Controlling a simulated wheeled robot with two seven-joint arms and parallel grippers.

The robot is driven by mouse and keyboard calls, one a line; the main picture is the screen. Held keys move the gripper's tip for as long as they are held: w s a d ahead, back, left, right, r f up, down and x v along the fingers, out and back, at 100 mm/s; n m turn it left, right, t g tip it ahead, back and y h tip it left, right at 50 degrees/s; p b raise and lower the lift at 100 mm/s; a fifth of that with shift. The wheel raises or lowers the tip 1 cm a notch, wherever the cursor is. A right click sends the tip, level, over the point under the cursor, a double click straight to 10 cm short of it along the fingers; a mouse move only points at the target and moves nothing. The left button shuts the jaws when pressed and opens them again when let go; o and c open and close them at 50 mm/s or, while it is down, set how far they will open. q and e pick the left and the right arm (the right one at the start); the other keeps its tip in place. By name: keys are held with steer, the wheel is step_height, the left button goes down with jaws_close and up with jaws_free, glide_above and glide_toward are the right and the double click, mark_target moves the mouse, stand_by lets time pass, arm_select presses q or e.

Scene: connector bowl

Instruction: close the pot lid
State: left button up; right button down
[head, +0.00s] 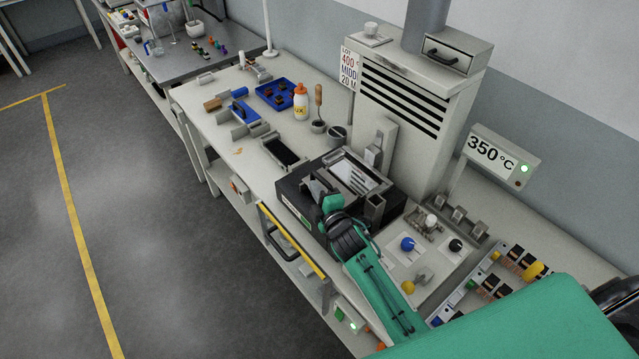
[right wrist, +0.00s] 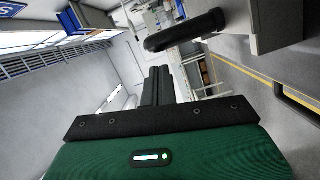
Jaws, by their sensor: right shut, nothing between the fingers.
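The pot is a black box with an open, shiny metal top (head: 362,172) on the workbench. A flat panel with a yellow-striped edge (head: 292,240) and a black bar handle (head: 277,244) hangs at its front; it looks like the lid, swung open. A black bar handle (right wrist: 184,32) on a grey body shows close by in the right wrist view. My right gripper (head: 320,190) is over the pot's front part, and my arm hides some of the box. In the right wrist view its black fingers (right wrist: 157,84) are together and empty, apart from the handle. My left gripper is out of view.
A vented grey cabinet (head: 405,100) stands behind the pot, with a 350°C display (head: 492,153) to its right. Knobs (head: 407,244) are on the right. The floor at left is clear.

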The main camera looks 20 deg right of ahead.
mark_target(330, 186)
steer(key=shift+w+d+f, duration=0.1)
steer(key=shift+w+d, duration=0.15)
steer(key=shift+d, duration=0.5)
steer(key=shift+w+d, duration=0.3)
steer(key=shift+d, duration=0.45)
steer(key=shift+w+d+f, duration=0.1)
steer(key=shift+w+d, duration=0.15)
steer(key=shift+d, duration=0.5)
steer(key=shift+a+r, duration=0.1)
steer(key=shift+a, duration=0.05)
